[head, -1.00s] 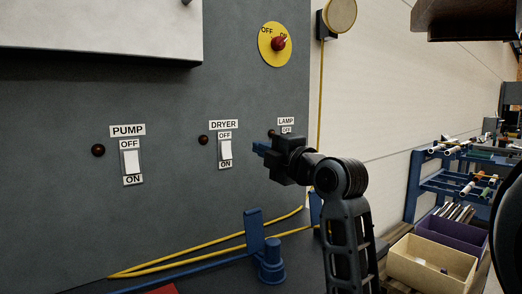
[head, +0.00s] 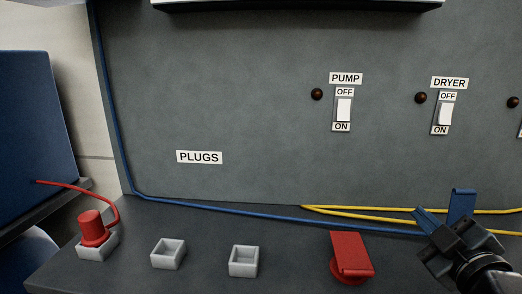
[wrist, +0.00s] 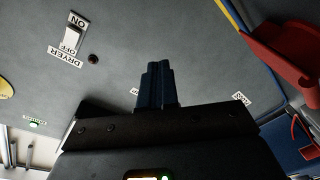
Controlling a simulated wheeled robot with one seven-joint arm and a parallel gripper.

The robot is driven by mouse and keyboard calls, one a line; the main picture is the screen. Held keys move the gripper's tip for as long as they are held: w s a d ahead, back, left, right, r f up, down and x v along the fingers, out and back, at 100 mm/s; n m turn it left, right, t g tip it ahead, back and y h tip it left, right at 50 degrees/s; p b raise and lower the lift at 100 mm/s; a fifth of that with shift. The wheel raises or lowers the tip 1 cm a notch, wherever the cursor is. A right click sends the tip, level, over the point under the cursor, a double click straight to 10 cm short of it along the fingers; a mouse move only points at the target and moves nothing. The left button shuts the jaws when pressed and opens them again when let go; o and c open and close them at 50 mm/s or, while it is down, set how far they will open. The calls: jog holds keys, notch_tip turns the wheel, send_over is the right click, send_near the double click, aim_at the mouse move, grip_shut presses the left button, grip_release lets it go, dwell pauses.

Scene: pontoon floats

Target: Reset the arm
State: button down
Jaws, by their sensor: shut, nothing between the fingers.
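My gripper (head: 430,220) is at the lower right of the head view, in front of the panel and lower in the picture than the DRYER switch (head: 444,114). Its blue fingers are shut together with nothing between them. They also show in the middle of the wrist view (wrist: 157,84), pointing up in the picture. The wrist view shows the panel upside down, with the DRYER switch (wrist: 73,35) at upper left. Most of my arm is outside the head view.
A blue upright tab (head: 462,204) stands right behind my gripper. Farther left are two empty grey sockets (head: 168,254) (head: 244,261) and a red-corded plug (head: 91,228) in a socket. Yellow cables (head: 370,214) run along the panel's foot.

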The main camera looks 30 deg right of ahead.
jog(key=s+a+f, duration=0.1)
jog(key=a+f, duration=0.1)
jog(key=a, duration=0.1)
jog(key=s+a+f+m+y, duration=0.1)
jog(key=a+f, duration=0.2)
jog(key=s+a+f+m, duration=0.1)
jog(key=a+f, duration=0.1)
jog(key=shift+s+a+f+y, duration=0.2)
jog(key=shift+s+a+y, duration=0.2)
jog(key=s+a+f+m+y, duration=0.1)
jog(key=s+a+f+y, duration=0.1)
jog(key=s+a, duration=0.5)
jog(key=s+a+f+m+g+y, duration=0.1)
jog(key=s+a+f+y, duration=0.2)
jog(key=s+a, duration=0.4)
jog(key=s+y, duration=0.1)
jog(key=s, duration=0.6)
jog(key=shift+f+m, duration=0.35)
jog(key=shift+m, duration=0.05)
